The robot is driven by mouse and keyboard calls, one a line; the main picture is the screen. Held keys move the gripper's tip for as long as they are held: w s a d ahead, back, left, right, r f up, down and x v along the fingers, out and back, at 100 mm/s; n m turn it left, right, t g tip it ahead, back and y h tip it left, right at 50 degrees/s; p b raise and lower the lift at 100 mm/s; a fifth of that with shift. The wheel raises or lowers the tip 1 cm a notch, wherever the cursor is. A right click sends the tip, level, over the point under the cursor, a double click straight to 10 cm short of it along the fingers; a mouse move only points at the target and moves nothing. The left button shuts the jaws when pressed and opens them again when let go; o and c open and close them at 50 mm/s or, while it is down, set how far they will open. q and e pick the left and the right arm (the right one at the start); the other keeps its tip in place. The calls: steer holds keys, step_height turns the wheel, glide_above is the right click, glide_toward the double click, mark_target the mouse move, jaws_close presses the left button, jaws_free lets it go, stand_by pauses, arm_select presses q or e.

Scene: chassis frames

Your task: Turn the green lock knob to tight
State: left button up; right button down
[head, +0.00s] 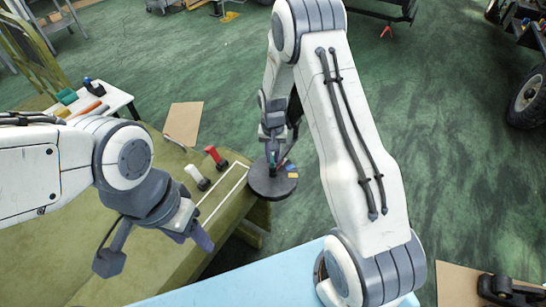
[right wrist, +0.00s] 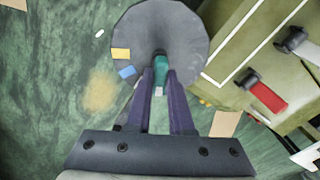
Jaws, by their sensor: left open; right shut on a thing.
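The green lock knob (right wrist: 161,70) sits at the middle of a round dark grey disc (right wrist: 185,35). In the right wrist view the two purple fingers of my right gripper (right wrist: 161,78) are closed on the knob from both sides. The disc has a yellow patch (right wrist: 121,54) and a blue patch (right wrist: 127,72) near its rim. In the head view the right gripper (head: 272,150) points down at the disc (head: 265,187), and the knob is mostly hidden. My left gripper (head: 190,230) is open and empty over the olive bench, away from the knob.
A red-handled lever (head: 215,156) and a white-handled lever (head: 197,177) stand on the olive bench (head: 60,250) beside the disc. A small white table (head: 112,98) with tools is behind. A light blue surface (head: 240,290) lies in front. Green floor is open to the right.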

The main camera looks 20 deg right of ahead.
mark_target(273, 157)
steer(key=m+b, duration=0.1)
steer(key=m, duration=0.4)
steer(key=shift+m, duration=0.3)
stand_by(0.4)
steer(key=c, duration=0.8)
jaws_free()
steer(key=shift+r, duration=0.15)
step_height(273, 157, up, 10)
steer(key=b, duration=0.2)
steer(key=shift+r, duration=0.15)
